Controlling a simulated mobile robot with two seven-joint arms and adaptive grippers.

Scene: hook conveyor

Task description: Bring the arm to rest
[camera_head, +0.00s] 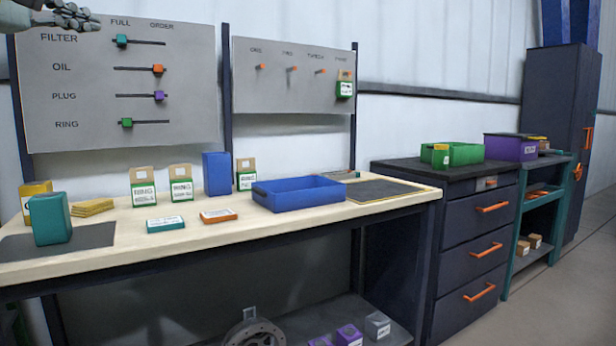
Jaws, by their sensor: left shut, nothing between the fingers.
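My left gripper (88,20) shows in the top left corner, in front of the upper edge of the board with sliders (190,90). Its fingers are shut and hold nothing. Only the end of my left arm is in the picture, cut off by the frame edge. The gripper appears above the FILTER label, and I cannot tell if it is clear of the board. My right gripper is not in view.
The workbench (330,217) holds a teal box (49,219), a blue tray (298,193), a blue box (217,174) and several tagged cards. A hook board (290,95) hangs behind. A dark drawer cabinet (465,230) stands right, bearing a green bin (455,154).

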